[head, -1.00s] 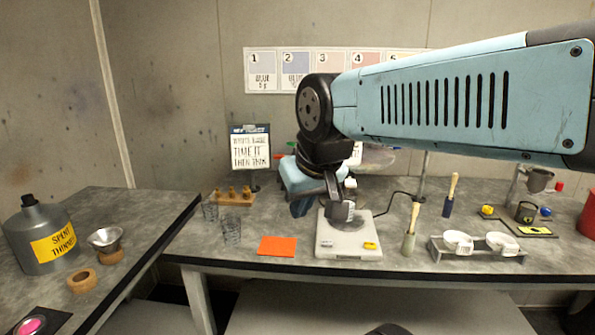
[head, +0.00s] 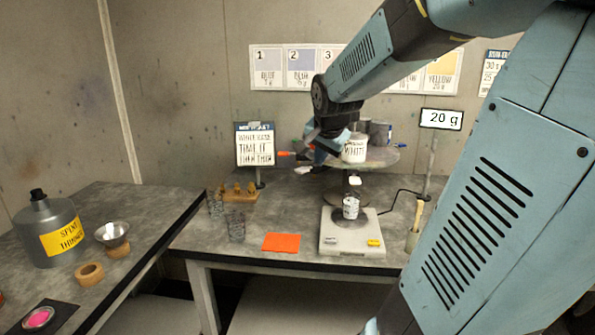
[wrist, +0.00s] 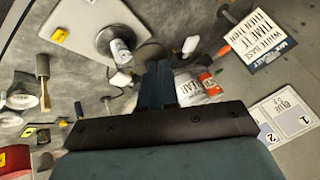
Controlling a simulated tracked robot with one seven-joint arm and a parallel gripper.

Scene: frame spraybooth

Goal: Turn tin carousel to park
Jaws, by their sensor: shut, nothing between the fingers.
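The tin carousel (head: 380,163) is a round turntable on a stand at the back of the bench, partly hidden by my arm. It carries a white tin marked WHITE (head: 354,150) and grey tins (head: 380,132) behind it. An orange-red tab (head: 286,153) and a white tab (head: 302,170) stick out at its left, and a blue tab (head: 399,145) at its right. My gripper (wrist: 160,72) is shut and empty, at the carousel's left front edge. In the wrist view, a labelled tin (wrist: 190,86) is close beside the fingers; contact cannot be told.
A scale (head: 350,240) with a speckled cup (head: 351,207) stands in front of the carousel; a sign reads 20 g (head: 441,119). Wire-mesh-like cups (head: 237,228), an orange card (head: 281,242) and a wooden rack (head: 236,193) are left of the scale. A timing sign (head: 255,148) stands behind.

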